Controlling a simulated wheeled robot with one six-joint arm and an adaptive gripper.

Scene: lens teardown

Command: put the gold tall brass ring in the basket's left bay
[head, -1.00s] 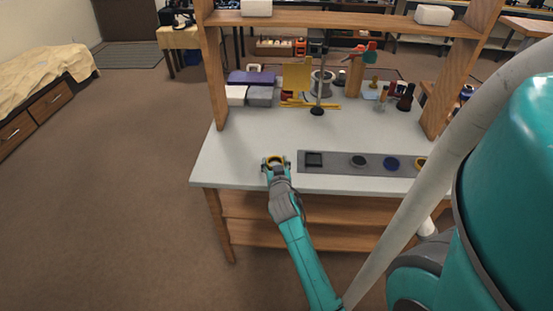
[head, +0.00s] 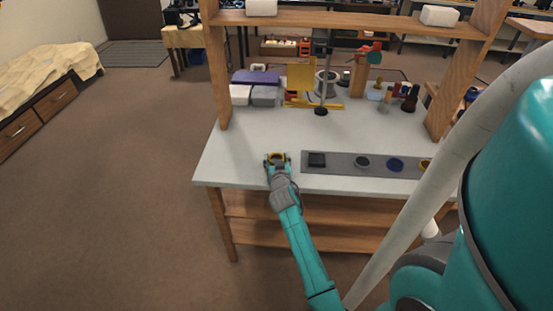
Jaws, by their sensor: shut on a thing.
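My gripper (head: 277,159) is at the front left of the white workbench, left of the grey strip. It is shut on a gold ring (head: 277,155), whose upper edge shows between the fingers. I cannot tell whether the ring touches the bench top or is held just above it. I cannot make out a basket with bays in this view.
The grey strip (head: 340,169) bears a black square piece (head: 317,159), a dark round piece (head: 362,162) and a blue round piece (head: 395,164). Boxes (head: 266,96), a stand (head: 321,110) and tools stand at the back. The bench's middle (head: 270,131) is clear.

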